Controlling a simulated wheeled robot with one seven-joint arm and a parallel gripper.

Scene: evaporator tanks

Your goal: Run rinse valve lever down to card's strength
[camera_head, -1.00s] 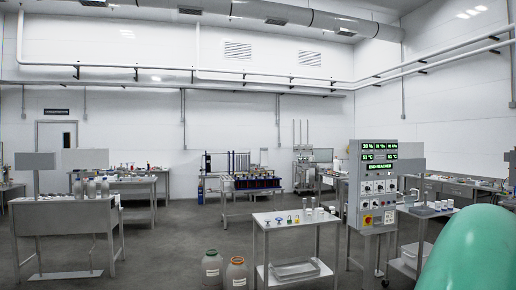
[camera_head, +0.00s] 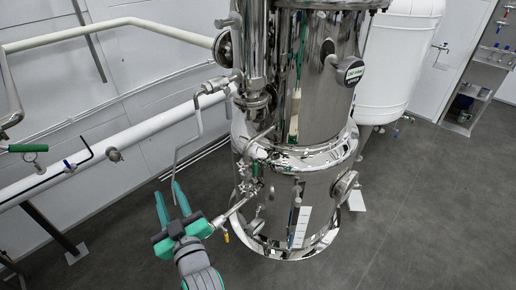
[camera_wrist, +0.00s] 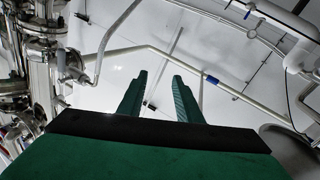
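A polished steel tank (camera_head: 285,160) fills the middle of the head view. A bent grey lever rod (camera_head: 199,118) hangs from a valve (camera_head: 214,86) on its left side. I cannot tell for sure that this is the rinse valve. My gripper (camera_head: 168,188) is open and empty, fingers up, just below the rod's lower end. In the wrist view my gripper (camera_wrist: 160,75) has nothing between its fingers. A bent rod, apparently the same lever (camera_wrist: 115,32), shows left of the fingers and apart from them. No readable card is in the current views.
Smaller valves and a short pipe (camera_head: 240,203) stick out from the tank right of my gripper. A thick white pipe (camera_head: 130,138) runs along the left wall. A white vessel (camera_head: 398,60) stands behind right. Dark floor (camera_head: 410,220) is clear at right.

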